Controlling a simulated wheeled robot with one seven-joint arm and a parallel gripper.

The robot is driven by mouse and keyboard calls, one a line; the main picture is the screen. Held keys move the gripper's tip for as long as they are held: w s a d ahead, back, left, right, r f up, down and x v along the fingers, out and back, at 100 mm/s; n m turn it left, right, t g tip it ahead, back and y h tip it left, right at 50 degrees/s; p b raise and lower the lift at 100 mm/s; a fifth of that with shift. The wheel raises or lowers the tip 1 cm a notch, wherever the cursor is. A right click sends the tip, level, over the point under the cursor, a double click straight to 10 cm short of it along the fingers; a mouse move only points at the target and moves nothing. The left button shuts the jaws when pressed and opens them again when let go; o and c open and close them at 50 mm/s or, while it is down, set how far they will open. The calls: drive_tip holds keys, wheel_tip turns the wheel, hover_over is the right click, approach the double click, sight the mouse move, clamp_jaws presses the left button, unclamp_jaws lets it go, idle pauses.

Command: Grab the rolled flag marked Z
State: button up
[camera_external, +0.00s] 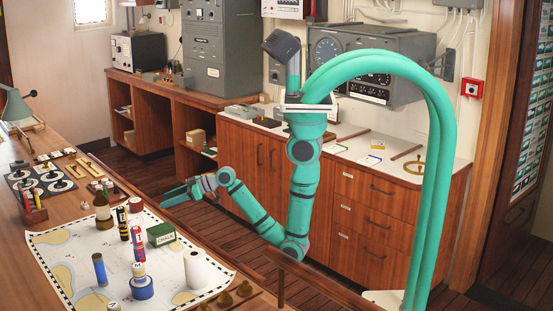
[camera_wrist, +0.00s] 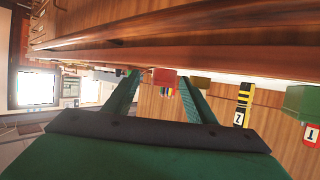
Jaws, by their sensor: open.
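The rolled flag marked Z shows in the wrist view (camera_wrist: 244,98) as a yellow-and-black banded roll with a white Z label, to the right of my gripper. In the external view a dark banded roll (camera_external: 124,224) stands upright on the chart and appears to be this flag; its letter is too small to read there. My gripper (camera_external: 174,195) is open and empty, reaching over the table's edge to the right of the flag and apart from it. Its two green fingers (camera_wrist: 160,88) show spread in the wrist view.
The chart (camera_external: 70,238) also holds a bottle (camera_external: 102,212), a green chalk box (camera_external: 161,234), a red, white and blue roll (camera_external: 138,243), a blue roll (camera_external: 100,269) and a white roll (camera_external: 195,270). A red holder (camera_external: 33,214) stands at the left.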

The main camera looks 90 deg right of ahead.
sight(123, 224)
drive_tip(key=w+a+r+n+y, duration=0.1)
drive_tip(key=a, duration=0.2)
drive_tip(key=w+a+r+n+y, duration=0.1)
drive_tip(key=a, duration=0.2)
drive_tip(key=w+a+r+y, duration=0.1)
drive_tip(key=w+a+r, duration=0.1)
drive_tip(key=a, duration=0.2)
drive_tip(key=shift+w+a+r+n+g+y, duration=0.1)
drive_tip(key=shift+n+g+y, duration=0.2)
drive_tip(key=shift+n+g, duration=0.1)
drive_tip(key=w+a+r+n+g+y, duration=0.1)
drive_tip(key=a+r+n+y, duration=0.1)
drive_tip(key=a, duration=0.4)
drive_tip(key=w+a+r+n+g+y, duration=0.1)
drive_tip(key=a+r, duration=0.2)
drive_tip(key=a, duration=0.3)
drive_tip(key=x, duration=1)
drive_tip(key=shift+s+a+f, duration=0.15)
drive_tip(key=shift+a+f, duration=0.05)
drive_tip(key=shift+f, duration=0.15)
drive_tip(key=c, duration=1.2)
